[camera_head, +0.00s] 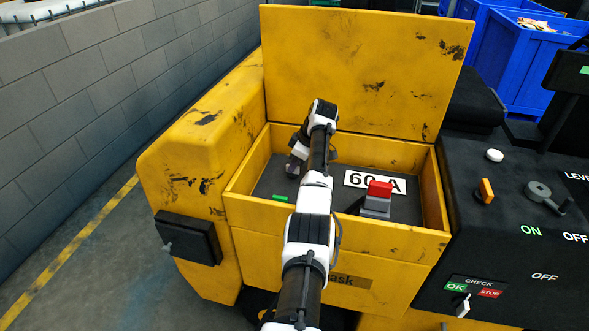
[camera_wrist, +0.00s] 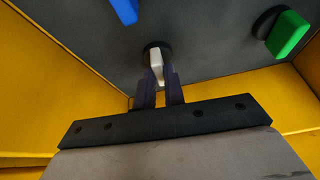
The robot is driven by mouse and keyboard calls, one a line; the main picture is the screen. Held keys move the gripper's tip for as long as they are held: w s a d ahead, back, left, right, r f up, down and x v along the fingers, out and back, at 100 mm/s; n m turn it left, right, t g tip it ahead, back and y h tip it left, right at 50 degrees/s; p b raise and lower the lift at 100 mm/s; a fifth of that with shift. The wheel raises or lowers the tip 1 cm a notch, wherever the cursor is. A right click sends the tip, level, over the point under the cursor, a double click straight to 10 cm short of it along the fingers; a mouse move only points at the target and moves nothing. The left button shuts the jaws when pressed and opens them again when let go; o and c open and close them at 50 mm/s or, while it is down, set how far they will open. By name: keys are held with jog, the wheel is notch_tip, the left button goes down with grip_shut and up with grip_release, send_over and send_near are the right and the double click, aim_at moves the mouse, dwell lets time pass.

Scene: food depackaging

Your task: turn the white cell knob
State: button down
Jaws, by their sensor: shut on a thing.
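The white cell knob (camera_wrist: 156,62) sits on a round dark base on the dark panel, at the upper middle of the wrist view. My gripper (camera_wrist: 159,84) is shut on it, with a dark finger on each side of the white part. In the head view my arm reaches down into the open yellow box, and my gripper (camera_head: 297,160) is partly hidden there. The white knob cannot be made out in the head view.
A green knob (camera_wrist: 288,34) and a blue part (camera_wrist: 124,10) are near on the panel. A red-topped grey block (camera_head: 377,198) stands beside the 60 A label (camera_head: 366,180). Yellow box walls (camera_head: 200,150) and the raised lid (camera_head: 360,70) surround my arm. A black control panel (camera_head: 520,230) is at right.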

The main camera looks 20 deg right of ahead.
jog(key=shift+r+n+b, duration=0.1)
jog(key=shift+n+b, duration=0.3)
jog(key=shift+n, duration=0.2)
jog(key=c, duration=1.5)
grip_release()
jog(key=b+v, duration=0.1)
jog(key=v, duration=0.6)
jog(key=b+v, duration=0.1)
jog(key=v, duration=0.5)
jog(key=shift+w+d+r+b, duration=0.15)
jog(key=shift+d+r+b, duration=0.15)
jog(key=shift+b, duration=0.05)
